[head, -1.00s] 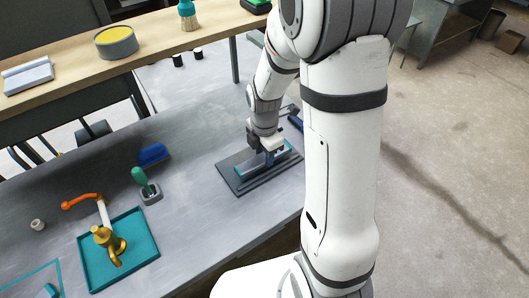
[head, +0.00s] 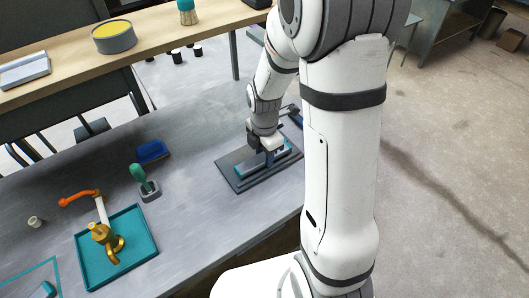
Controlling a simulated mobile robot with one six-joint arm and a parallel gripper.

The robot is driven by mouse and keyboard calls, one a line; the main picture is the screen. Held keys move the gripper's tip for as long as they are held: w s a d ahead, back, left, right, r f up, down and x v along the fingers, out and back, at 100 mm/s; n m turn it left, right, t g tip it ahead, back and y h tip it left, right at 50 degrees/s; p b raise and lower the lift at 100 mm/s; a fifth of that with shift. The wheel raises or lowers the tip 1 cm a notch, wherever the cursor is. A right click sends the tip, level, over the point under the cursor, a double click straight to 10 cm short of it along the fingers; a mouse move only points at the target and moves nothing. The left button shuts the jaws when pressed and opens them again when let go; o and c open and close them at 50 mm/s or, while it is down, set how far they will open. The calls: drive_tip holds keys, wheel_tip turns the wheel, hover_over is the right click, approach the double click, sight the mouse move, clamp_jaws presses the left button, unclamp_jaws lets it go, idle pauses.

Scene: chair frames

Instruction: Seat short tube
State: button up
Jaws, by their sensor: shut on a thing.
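My gripper (head: 267,148) is at the far end of my arm, low over a dark grey fixture plate (head: 234,171) on the grey bench. It is shut on a small dark blue piece (head: 270,158), which looks like the short tube. The piece is close over a teal strip (head: 250,170) on the plate. The fingers hide most of the piece, and I cannot tell whether it touches the strip or is seated in it.
Left on the bench are a blue block (head: 152,151), a green-handled tool in a grey holder (head: 150,191), and a teal tray (head: 142,246) with a brass fitting (head: 103,238). An orange-handled part (head: 80,198) lies behind the tray. Bench between tray and plate is clear.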

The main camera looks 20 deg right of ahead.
drive_tip(key=shift+r+p, duration=0.45)
drive_tip(key=shift+r, duration=0.35)
drive_tip(key=o, duration=1.5)
wheel_tip(320, 180, up, 8)
drive_tip(key=p, duration=0.5)
drive_tip(key=shift+p, duration=0.4)
